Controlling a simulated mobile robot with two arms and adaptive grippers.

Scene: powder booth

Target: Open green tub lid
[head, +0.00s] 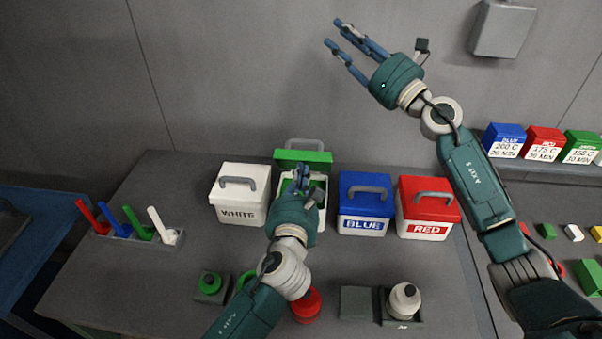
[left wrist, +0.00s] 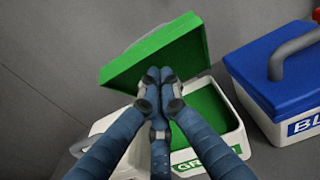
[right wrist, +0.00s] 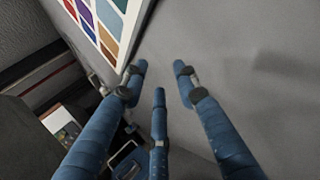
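The green tub (head: 320,190) stands between the white and blue tubs, white outside and green inside. Its green lid (head: 303,158) is raised at the back, tilted up, with the grey handle behind it. In the left wrist view the lid (left wrist: 155,50) shows its inner side over the tub's green interior (left wrist: 212,120). My left gripper (head: 303,172) is at the opening, its fingertips (left wrist: 160,74) together in front of the lid's inner side, with nothing seen between them. Whether they touch the lid is unclear. My right gripper (head: 338,35) is open, empty and high near the wall.
The white tub (head: 240,210), blue tub (head: 366,195) and red tub (head: 428,200) are closed. A rack of coloured handles (head: 150,243) is at left. A white bottle (head: 404,300) and a red round object (head: 306,306) stand in front.

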